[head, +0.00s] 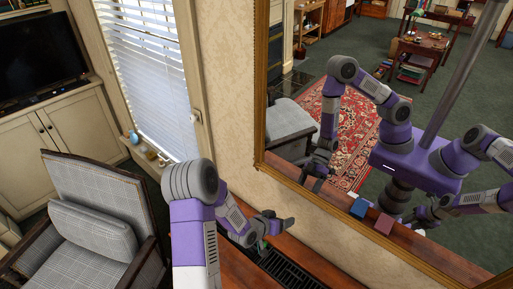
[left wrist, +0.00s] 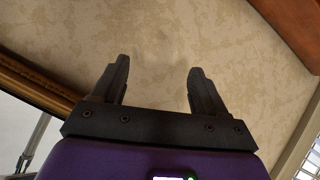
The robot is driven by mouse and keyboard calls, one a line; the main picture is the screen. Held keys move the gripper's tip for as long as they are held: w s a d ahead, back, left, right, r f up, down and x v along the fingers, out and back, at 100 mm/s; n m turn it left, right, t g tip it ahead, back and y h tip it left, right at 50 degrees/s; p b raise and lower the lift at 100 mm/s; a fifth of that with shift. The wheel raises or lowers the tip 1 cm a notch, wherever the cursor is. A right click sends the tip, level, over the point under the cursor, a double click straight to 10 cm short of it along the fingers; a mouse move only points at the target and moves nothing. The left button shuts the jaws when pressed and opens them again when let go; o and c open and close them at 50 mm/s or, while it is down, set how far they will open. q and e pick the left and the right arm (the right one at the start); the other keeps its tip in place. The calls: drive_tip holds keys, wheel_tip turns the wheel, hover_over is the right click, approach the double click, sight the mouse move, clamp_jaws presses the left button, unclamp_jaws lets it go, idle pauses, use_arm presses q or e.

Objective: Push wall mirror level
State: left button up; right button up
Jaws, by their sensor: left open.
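The wall mirror has a gold frame (head: 261,75) and fills the right half of the head view. Its lower edge runs down to the right in this angled view; I cannot tell its exact tilt. In the left wrist view the jaws (left wrist: 157,70) are open and empty, facing bare wall, with the gold frame (left wrist: 38,88) at the left. My right gripper shows only as a reflection.
A wooden mantel shelf (head: 312,262) runs below the mirror. The glass reflects blue and red blocks and my own body. A window with blinds (head: 145,70) is left of the wall. A grey checked armchair (head: 85,205) stands lower left, near a television (head: 38,55) and cabinet.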

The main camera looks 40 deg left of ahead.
use_arm(q)
drive_tip(key=a+r+m+t+y, duration=0.2)
drive_tip(key=a+r+t, duration=0.2)
drive_tip(key=a+r, duration=0.85)
drive_tip(key=m+t, duration=0.2)
drive_tip(key=t, duration=0.1)
approach(257, 145)
drive_tip(key=w, duration=0.1)
drive_tip(key=shift+h, duration=0.4)
drive_tip(key=w, duration=0.7)
drive_tip(key=shift+w+a+r+p, duration=0.15)
drive_tip(key=shift+r+p, duration=0.15)
drive_tip(key=shift+r, duration=0.05)
drive_tip(key=shift+c, duration=0.4)
clamp_jaws()
